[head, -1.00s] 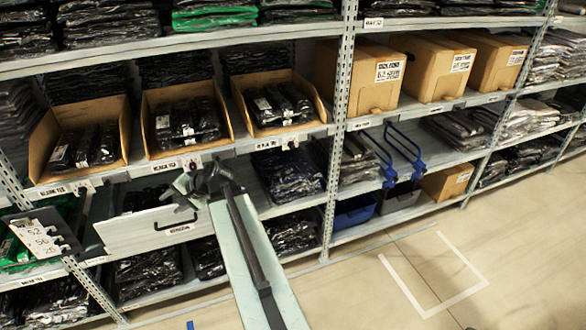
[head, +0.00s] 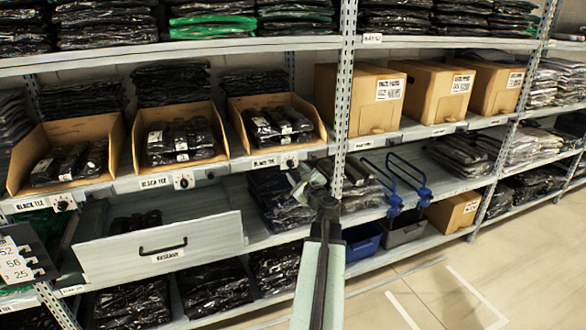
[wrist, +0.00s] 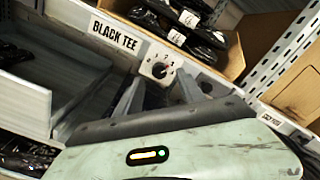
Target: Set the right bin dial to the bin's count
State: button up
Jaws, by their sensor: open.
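The right bin (head: 236,108) is an open cardboard bin on the middle shelf, holding a row of what look like three black packs (head: 285,124) with white labels. Its dial (head: 289,162) sits on the shelf edge beside a BLACK TEE label. In the wrist view the dial (wrist: 158,69) is a white plate with a dark knob and small marks around it; its setting is too small to read. My gripper (head: 305,182) is just below and right of the dial in the head view. In the wrist view its open, empty fingers (wrist: 160,93) stand either side below the dial.
Two similar bins with dials (head: 183,181) stand to the left. A pulled-out drawer (head: 210,235) juts out below them. A shelf upright (head: 345,120) and closed cardboard boxes (head: 360,100) are to the right. Blue hooked rods (head: 395,195) stick out further right.

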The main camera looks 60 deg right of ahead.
aim_at(291, 165)
jog(key=x, duration=0.4)
jog(key=shift+w, duration=0.1)
grip_shut()
jog(key=shift+d, duration=0.2)
jog(key=shift+a, duration=0.15)
jog(key=shift+n, duration=1.5)
jog(key=n, duration=0.4)
jog(key=shift+a+f+n, duration=0.1)
jog(key=shift+n, duration=0.3)
